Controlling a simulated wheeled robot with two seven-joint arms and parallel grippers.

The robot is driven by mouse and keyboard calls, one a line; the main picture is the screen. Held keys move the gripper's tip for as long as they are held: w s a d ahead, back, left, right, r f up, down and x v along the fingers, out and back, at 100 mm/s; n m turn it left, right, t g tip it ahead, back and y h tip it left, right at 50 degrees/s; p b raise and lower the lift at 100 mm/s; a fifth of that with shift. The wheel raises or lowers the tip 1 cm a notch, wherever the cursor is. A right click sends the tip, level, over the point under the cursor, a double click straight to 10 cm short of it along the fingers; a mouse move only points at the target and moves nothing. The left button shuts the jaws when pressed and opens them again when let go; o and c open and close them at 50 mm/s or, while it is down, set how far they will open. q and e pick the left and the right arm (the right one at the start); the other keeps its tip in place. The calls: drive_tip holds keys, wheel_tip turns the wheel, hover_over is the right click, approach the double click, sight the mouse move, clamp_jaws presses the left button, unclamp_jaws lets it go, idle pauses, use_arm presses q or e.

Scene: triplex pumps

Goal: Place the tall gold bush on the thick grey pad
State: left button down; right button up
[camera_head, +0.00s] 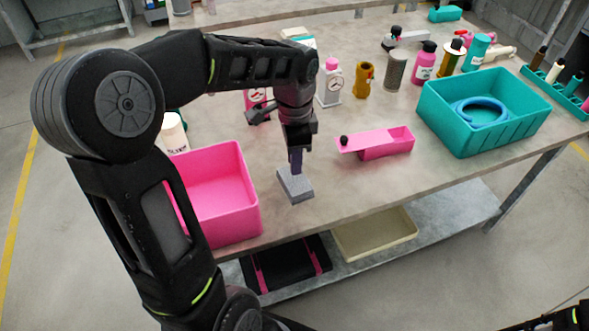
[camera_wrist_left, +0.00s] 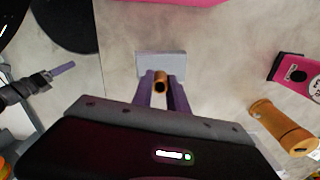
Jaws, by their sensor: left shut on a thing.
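My left gripper (camera_head: 295,162) points down with its purple fingers just above the thick grey pad (camera_head: 296,187), near the table's front edge. In the left wrist view the gripper (camera_wrist_left: 160,92) is shut on the gold bush (camera_wrist_left: 160,76), whose round open end shows between the fingertips. The grey pad (camera_wrist_left: 162,57) lies right beyond the bush in that view. In the head view the fingers hide the bush. I cannot tell whether the bush touches the pad.
A pink bin (camera_head: 228,195) stands left of the pad, and a pink tray with a lever (camera_head: 385,147) stands to its right. A teal crate (camera_head: 470,135) holds a blue ring. Several bottles and a gold cylinder (camera_head: 363,82) stand behind. Bare tabletop surrounds the pad.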

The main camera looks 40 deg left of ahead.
use_arm(q)
drive_tip(key=shift+f, duration=1.85)
drive_tip(key=shift+f, duration=0.1)
drive_tip(key=c, duration=1.3)
unclamp_jaws()
wheel_tip(320, 180, up, 12)
drive_tip(key=shift+r, duration=0.1)
